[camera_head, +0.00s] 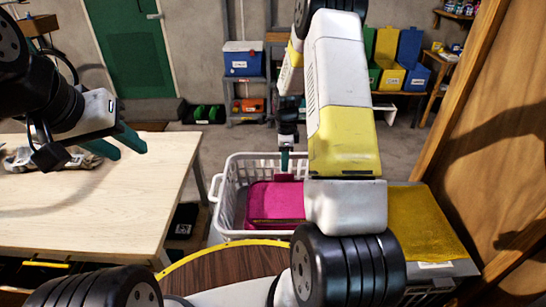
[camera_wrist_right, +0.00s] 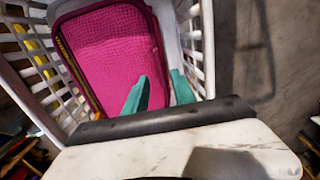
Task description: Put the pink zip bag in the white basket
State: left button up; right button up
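The pink zip bag (camera_head: 274,202) lies inside the white basket (camera_head: 216,207) on the floor; it fills much of the right wrist view (camera_wrist_right: 110,50), with the basket's slatted wall (camera_wrist_right: 192,35) beside it. My right gripper (camera_head: 286,160) reaches down into the basket at the bag's far edge. In the right wrist view its green fingers (camera_wrist_right: 157,82) are apart, one over the bag and one beside its edge. Whether they touch the bag cannot be told. My left gripper (camera_head: 134,148) is open and empty above the wooden table. My right arm hides part of the basket's right side.
The light wooden table (camera_head: 90,215) stands left of the basket, with a grey object (camera_head: 50,158) on it. A yellow-topped box (camera_head: 425,220) is on the right, near a wooden panel (camera_head: 500,150). Shelves with bins stand at the back. Floor behind the basket is clear.

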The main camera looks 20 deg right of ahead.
jog(key=s+a+r+n+t, duration=0.1)
jog(key=s+a+r+n, duration=0.2)
jog(key=r, duration=0.6)
jog(key=s+a+r+n+t+y, duration=0.1)
jog(key=s+r+n, duration=0.3)
jog(key=r, duration=0.4)
jog(key=s+a+r+n+t, duration=0.1)
jog(key=s+r+n, duration=0.25)
jog(key=r, duration=0.55)
jog(key=s+a+r+n+t, duration=0.1)
jog(key=s+a+r+n, duration=0.1)
jog(key=s+n, duration=0.3)
jog(key=s+a+r+n+t+y, duration=0.1)
jog(key=s+r+n, duration=0.3)
jog(key=s, duration=0.7)
jog(key=shift+a+n+t, duration=0.6)
jog(key=shift+a+n, duration=0.1)
jog(key=shift+n, duration=0.25)
jog(key=shift+s, duration=0.1)
